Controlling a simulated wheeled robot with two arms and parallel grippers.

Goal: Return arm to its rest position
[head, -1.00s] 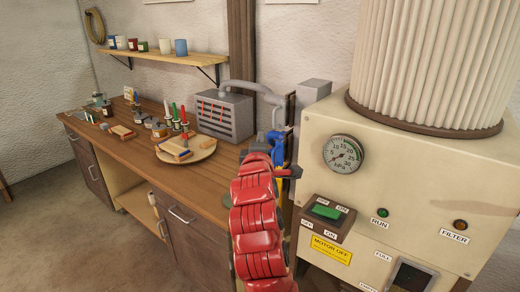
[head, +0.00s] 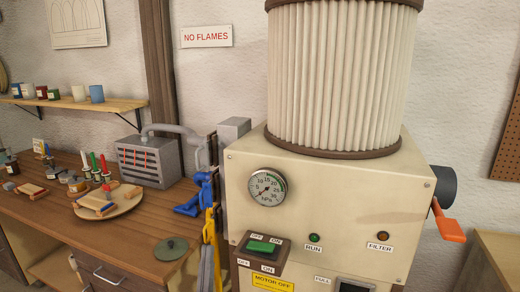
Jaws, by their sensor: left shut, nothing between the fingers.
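Neither of my arms shows in the head view now, and no gripper is in view. The cream machine (head: 330,195) with its pleated filter (head: 342,75) stands at the centre right. On its front are a round gauge (head: 267,188), a green switch (head: 261,246), a green RUN lamp (head: 314,238) and an amber FILTER lamp (head: 383,236). An orange handle (head: 447,224) sits by a dark round outlet (head: 442,186) on its right side.
The wooden bench (head: 140,232) on the left holds a grey slatted box (head: 150,160), a round board (head: 120,206) with tools, and a dark green disc (head: 171,249). Blue (head: 200,192) and yellow (head: 209,238) tools hang beside the machine. A shelf (head: 75,105) holds several cups.

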